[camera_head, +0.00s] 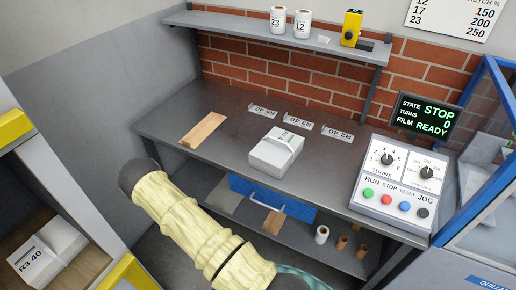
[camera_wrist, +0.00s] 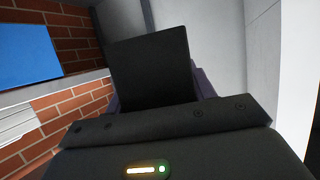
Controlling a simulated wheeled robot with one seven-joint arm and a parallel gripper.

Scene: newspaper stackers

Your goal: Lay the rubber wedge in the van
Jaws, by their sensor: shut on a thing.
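A plain black slab (camera_wrist: 152,62), which looks like the rubber wedge, stands out from my gripper (camera_wrist: 158,95) in the wrist view. My gripper is shut on it, and the slab hides most of the fingers. The taper of the slab cannot be made out. In the head view my gripper and the wedge are out of sight; only my sleeved arm shows. At the left edge is an open bay with yellow edges (camera_head: 128,274), seemingly the van. A bundle marked R3 40 (camera_head: 48,250) lies on its brown floor.
A grey bench (camera_head: 228,97) holds a wooden strip (camera_head: 203,130), a wrapped bundle (camera_head: 275,150), several label cards and a control panel (camera_head: 392,185). A shelf (camera_head: 275,38) hangs above. A blue-framed machine (camera_head: 490,150) stands at right. Some bay floor beside the bundle looks bare.

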